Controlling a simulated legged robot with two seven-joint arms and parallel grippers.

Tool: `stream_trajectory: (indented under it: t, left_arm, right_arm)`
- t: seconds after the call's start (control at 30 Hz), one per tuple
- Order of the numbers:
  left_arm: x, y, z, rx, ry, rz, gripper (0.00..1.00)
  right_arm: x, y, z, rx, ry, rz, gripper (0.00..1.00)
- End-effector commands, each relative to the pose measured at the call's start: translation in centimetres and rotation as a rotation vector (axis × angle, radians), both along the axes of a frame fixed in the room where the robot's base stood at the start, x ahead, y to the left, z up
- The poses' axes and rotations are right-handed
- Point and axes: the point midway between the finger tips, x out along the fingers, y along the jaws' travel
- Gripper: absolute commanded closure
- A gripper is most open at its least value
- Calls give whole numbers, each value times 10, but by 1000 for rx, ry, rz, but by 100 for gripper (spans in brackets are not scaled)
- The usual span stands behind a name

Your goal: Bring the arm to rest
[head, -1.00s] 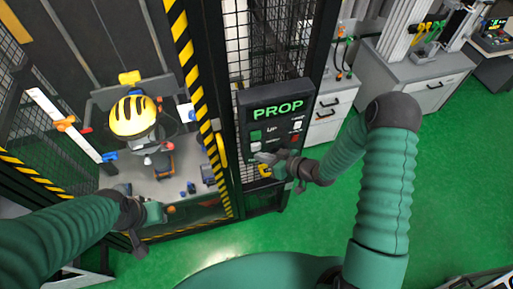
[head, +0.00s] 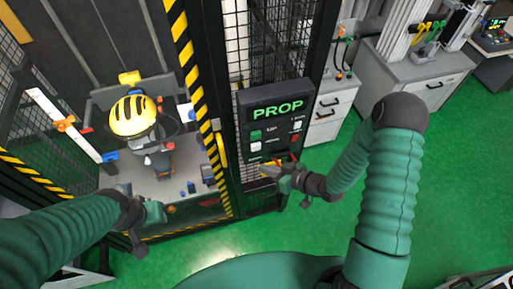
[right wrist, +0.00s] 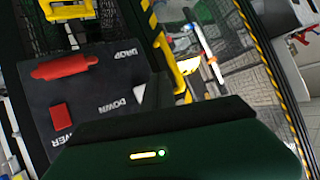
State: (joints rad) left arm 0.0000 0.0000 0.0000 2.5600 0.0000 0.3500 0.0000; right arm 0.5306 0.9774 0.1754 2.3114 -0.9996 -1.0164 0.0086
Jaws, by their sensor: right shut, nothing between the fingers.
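My right gripper (head: 281,172) is shut and empty, just in front of the lower part of the black control panel (head: 247,100). A small gap to the panel seems to show, but contact cannot be ruled out. The panel has green lit letters reading PROP, a green button, white buttons and red controls. In the right wrist view the panel (right wrist: 95,95) shows a red handle near the word DROP and a red square button. My left gripper (head: 155,212) is low at the left, before the drop tower; its fingers are too unclear to judge.
The caged tower has a yellow-and-black striped post (head: 190,75) and mesh sides. A yellow striped helmet (head: 133,117) sits inside it. Grey cabinets (head: 405,80) stand at the back right. Green floor (head: 465,170) is open at the right.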

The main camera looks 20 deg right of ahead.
Motion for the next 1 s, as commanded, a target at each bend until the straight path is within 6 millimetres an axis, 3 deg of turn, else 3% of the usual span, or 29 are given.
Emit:
stream_trajectory:
  t: [0.4, 0.47, 0.6, 0.7, 0.8, 1.0]
  left_arm:
    - [0, 0, 0, 0, 0, 0, 64]
    - [0, 0, 0, 0, 0, 0, 64]
    - [0, 0, 0, 0, 0, 0, 64]
    - [0, 0, 0, 0, 0, 0, 64]
    - [0, 0, 0, 0, 0, 0, 64]
    - [0, 0, 0, 0, 0, 0, 64]
  right_arm:
    - [1, -2, 0, -18, 8, -2, 100]
    - [3, -9, 1, -76, 36, -13, 100]
    - [2, -45, 16, -329, 192, -111, 100]
    - [-16, -68, 41, -458, 331, -225, 100]
    - [-43, -75, 65, -503, 453, -322, 100]
    - [-106, -56, 106, -459, 669, -439, 100]
